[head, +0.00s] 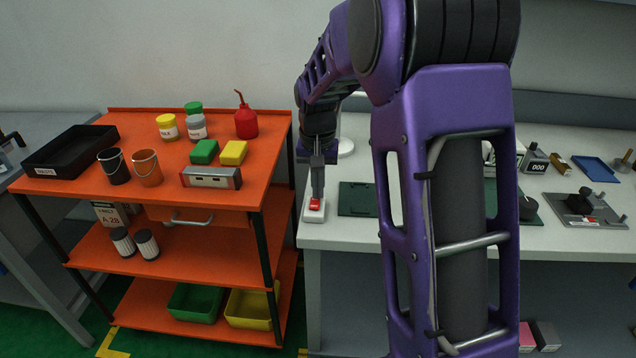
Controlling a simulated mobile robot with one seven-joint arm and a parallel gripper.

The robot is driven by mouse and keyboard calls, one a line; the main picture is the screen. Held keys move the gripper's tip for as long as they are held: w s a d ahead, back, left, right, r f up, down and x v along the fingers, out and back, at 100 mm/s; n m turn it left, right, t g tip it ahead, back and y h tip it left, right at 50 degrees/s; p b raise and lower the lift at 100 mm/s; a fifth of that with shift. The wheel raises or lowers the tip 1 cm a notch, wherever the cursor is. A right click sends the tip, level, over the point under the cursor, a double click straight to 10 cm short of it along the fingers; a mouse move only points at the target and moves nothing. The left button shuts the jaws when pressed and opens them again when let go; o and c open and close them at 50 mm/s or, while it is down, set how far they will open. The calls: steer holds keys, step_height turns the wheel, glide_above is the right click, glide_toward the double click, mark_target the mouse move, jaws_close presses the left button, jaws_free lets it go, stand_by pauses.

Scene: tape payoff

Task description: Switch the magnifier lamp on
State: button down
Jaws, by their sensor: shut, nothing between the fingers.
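A small white switch box with a red rocker (315,204) sits at the left front edge of the white bench. My gripper (317,194) is shut and points straight down, with its tips at the red rocker. I cannot tell whether they touch or press it. A white round base (345,148), perhaps of the lamp, shows partly behind my arm on the bench. The lamp's head is not visible, and no light from it can be made out. My purple arm hides much of the middle of the bench.
An orange cart (200,219) stands left of the bench, with a red oil can (245,122), a black tray (70,152) and small buckets on top. A dark green mat (357,199) lies right of the switch. Blocks and a blue tray (595,169) lie further right.

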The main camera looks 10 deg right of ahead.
steer(key=shift+f+b, duration=0.15)
steer(key=shift+b, duration=0.15)
steer(key=shift+s+a+r, duration=0.2)
steer(key=shift+s+r, duration=0.15)
steer(key=shift+s, duration=0.35)
steer(key=shift+r+p, duration=0.6)
step_height(320, 180, up, 13)
steer(key=w+p, duration=0.2)
steer(key=p, duration=0.1)
steer(key=shift+d+f+p, duration=0.15)
steer(key=shift+d+p, duration=0.15)
